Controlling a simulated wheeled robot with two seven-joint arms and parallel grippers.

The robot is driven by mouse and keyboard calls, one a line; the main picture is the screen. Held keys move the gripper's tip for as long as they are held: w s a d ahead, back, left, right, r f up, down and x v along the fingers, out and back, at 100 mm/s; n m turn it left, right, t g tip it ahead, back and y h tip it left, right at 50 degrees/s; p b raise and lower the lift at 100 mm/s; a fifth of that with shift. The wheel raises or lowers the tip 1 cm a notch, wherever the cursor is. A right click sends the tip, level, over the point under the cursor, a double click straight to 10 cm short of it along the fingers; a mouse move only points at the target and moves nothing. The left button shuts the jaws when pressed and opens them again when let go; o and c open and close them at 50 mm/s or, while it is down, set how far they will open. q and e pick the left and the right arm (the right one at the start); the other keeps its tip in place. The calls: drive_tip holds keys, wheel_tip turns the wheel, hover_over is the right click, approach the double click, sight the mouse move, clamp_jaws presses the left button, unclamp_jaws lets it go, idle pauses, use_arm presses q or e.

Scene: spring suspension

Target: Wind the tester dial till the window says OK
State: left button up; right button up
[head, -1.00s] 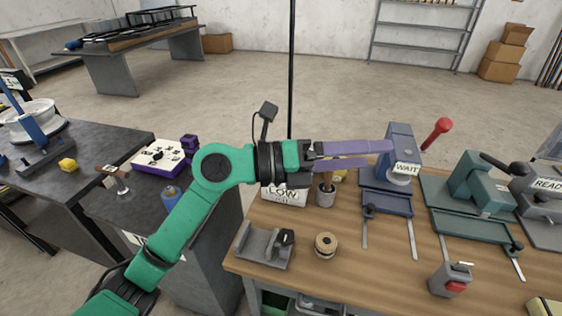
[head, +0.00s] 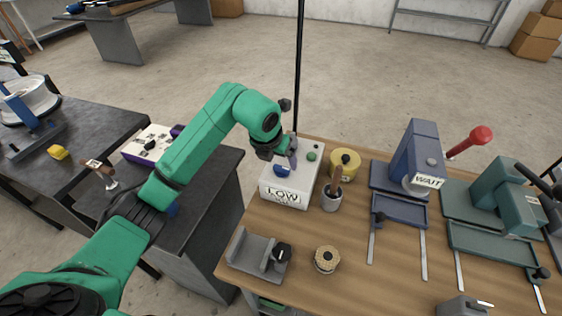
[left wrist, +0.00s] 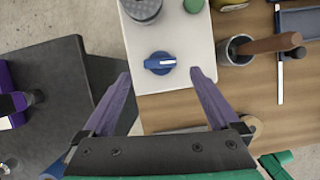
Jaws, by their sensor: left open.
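The tester (head: 289,186) is a white box at the left back of the wooden table, and its front window (head: 283,195) reads LOW. Its blue dial (head: 282,170) with a white pointer mark sits on the top face; it also shows in the left wrist view (left wrist: 160,64). A green button (head: 311,156) is on the same face. My left gripper (head: 291,150) is above the tester, pointing down. In the left wrist view its purple fingers (left wrist: 160,78) are spread wide, one to each side of the dial and apart from it. My right gripper is not in view.
A grey cup with a wooden-handled tool (head: 331,200) and a yellow round object (head: 344,162) stand right of the tester. A blue press marked WAIT (head: 418,160) is further right. A grey cradle (head: 259,254) and a ribbed round part (head: 326,260) lie in front.

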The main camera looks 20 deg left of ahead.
sight(282, 167)
use_arm(q)
drive_tip(key=x, duration=0.5)
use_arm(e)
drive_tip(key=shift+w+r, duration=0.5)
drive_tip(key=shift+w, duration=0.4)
use_arm(q)
drive_tip(key=c, duration=1.4)
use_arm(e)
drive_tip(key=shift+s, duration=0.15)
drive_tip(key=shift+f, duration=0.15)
